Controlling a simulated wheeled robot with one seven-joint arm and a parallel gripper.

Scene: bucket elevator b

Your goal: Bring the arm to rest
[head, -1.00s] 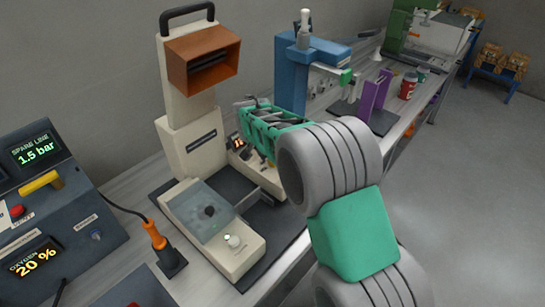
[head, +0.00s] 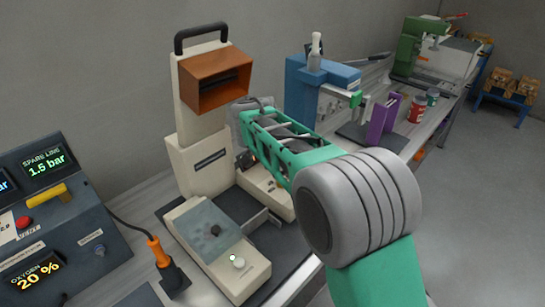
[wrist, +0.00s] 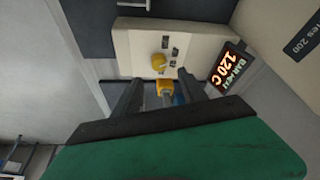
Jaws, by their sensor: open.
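My gripper (wrist: 157,95) shows in the wrist view as two dark fingers standing apart, with nothing held between them. Beyond the fingers is a cream machine panel with a yellow knob (wrist: 159,62) and a lit display (wrist: 228,70) reading 120 C. A second yellow-orange part (wrist: 164,88) shows between the fingers; I cannot tell whether they touch it. In the head view my green and grey arm reaches from the lower right to the cream machine (head: 200,160), and its own wrist hides the fingertips.
The cream machine has an orange hood (head: 215,80) and a low front unit (head: 215,235). A dark control console (head: 50,220) stands at left, beside an orange-handled tool (head: 160,253). A blue machine (head: 318,90), purple bracket (head: 383,122) and cans (head: 417,108) stand behind. The floor at right is clear.

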